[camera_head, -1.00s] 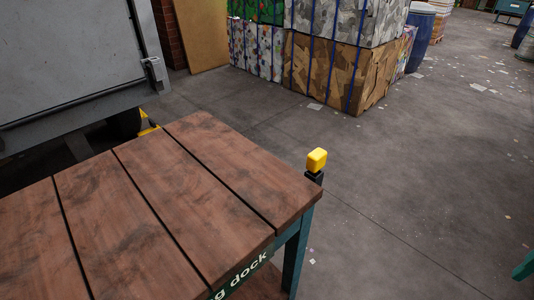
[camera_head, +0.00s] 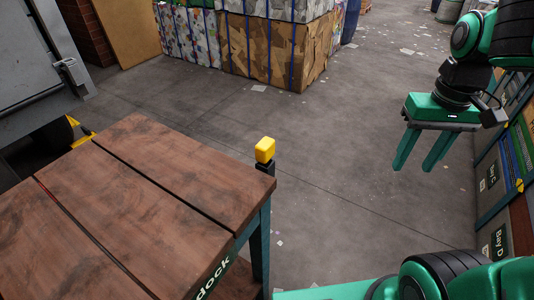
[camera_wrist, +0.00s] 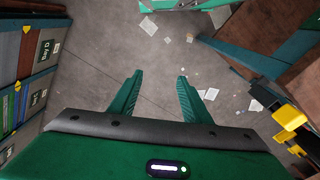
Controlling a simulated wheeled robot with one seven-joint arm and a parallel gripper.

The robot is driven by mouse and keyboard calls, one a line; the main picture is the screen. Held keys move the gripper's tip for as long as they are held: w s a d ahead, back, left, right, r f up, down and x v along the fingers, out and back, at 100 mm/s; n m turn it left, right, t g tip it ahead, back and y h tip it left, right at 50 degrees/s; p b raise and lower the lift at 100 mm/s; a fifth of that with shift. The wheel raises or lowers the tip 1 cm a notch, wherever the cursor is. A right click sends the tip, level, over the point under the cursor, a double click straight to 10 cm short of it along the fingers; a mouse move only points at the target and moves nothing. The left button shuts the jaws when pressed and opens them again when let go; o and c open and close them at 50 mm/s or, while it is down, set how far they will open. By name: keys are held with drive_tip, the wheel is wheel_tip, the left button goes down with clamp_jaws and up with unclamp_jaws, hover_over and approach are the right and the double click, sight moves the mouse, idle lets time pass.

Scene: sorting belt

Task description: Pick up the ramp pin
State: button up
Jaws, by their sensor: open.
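The ramp pin (camera_head: 265,150) has a yellow block-shaped head on a black base. It stands upright at the far right corner of the wooden dock table (camera_head: 150,185). In the wrist view the pin (camera_wrist: 289,117) is at the right edge, beside the table. My gripper (camera_head: 414,167) is at the right of the head view, pointing down, open and empty, apart from the pin and to its right. In the wrist view the two green fingers (camera_wrist: 159,78) are spread over bare floor.
Strapped bales (camera_head: 265,50) stand at the back. A grey truck body (camera_head: 40,60) is at the far left. A rack with labelled bays (camera_head: 500,190) lines the right side and also shows in the wrist view (camera_wrist: 35,60). Open floor lies between table and rack.

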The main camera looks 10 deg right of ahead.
drive_tip(key=w+a+r+n, duration=0.3)
drive_tip(key=w+a+n, duration=0.2)
drive_tip(key=w+a, duration=0.45)
wheel_tip(320, 180, up, 2)
drive_tip(key=r+n+y, duration=0.1)
drive_tip(key=n, duration=0.6)
hover_over(266, 143)
drive_tip(key=shift+d+f, duration=0.25)
drive_tip(key=shift+d, duration=0.15)
drive_tip(key=f, duration=0.2)
drive_tip(key=a+f, duration=0.1)
drive_tip(key=f, duration=0.1)
drive_tip(key=shift+f, duration=0.1)
drive_tip(key=shift+w+f, duration=0.15)
drive_tip(key=shift+f, duration=3.05)
drive_tip(key=shift+c, duration=0.4)
drive_tip(key=c, duration=0.8)
drive_tip(key=shift+c, duration=0.2)
